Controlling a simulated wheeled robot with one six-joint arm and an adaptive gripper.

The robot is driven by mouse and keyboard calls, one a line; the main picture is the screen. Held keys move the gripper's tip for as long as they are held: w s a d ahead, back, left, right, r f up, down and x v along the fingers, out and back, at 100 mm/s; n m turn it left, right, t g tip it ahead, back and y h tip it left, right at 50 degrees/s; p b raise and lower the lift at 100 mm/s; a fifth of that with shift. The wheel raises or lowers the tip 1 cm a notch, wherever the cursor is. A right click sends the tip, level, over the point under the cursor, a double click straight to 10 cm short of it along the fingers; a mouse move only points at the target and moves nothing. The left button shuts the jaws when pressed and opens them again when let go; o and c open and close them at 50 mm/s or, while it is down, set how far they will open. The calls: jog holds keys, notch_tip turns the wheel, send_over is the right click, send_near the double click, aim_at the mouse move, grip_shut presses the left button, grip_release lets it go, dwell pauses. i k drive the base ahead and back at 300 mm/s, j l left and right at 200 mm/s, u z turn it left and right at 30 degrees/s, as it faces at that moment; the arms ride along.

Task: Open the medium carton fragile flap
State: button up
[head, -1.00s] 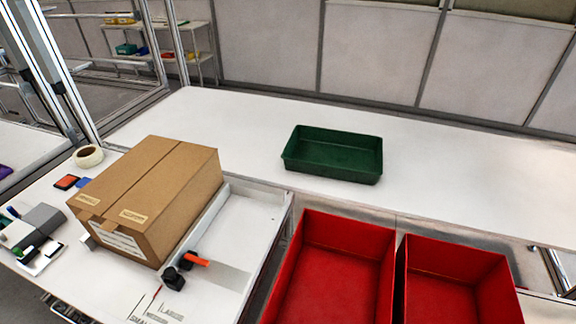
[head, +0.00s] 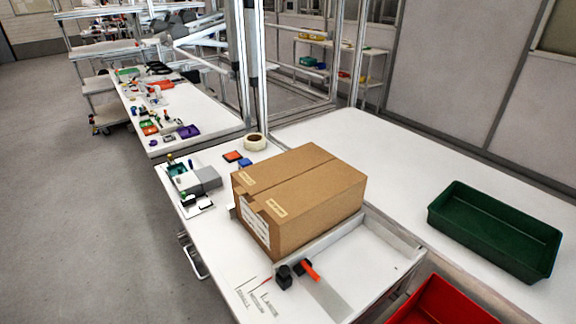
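A brown cardboard carton (head: 315,190) stands on the white table left of the green tray. Its top looks shut, with a seam running along the middle. I cannot tell from the frames which flap is the fragile one. My gripper is not in view.
A white L-shaped rail (head: 362,233) runs along the carton's right side. A black clamp with an orange handle (head: 309,270) sits in front. A tape roll (head: 254,142) and grey device (head: 197,182) are left. The green tray (head: 495,230) and red bin (head: 440,304) are right.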

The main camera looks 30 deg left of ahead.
aim_at(257, 178)
jog(key=j+u, duration=0.1)
jog(key=u, duration=0.3)
jog(key=i+j+u, duration=0.1)
jog(key=u, duration=0.35)
jog(key=j+u, duration=0.1)
jog(key=u, duration=0.3)
jog(key=i+u, duration=0.1)
jog(key=u, duration=0.3)
jog(key=i+j, duration=0.1)
jog(key=i+u, duration=0.05)
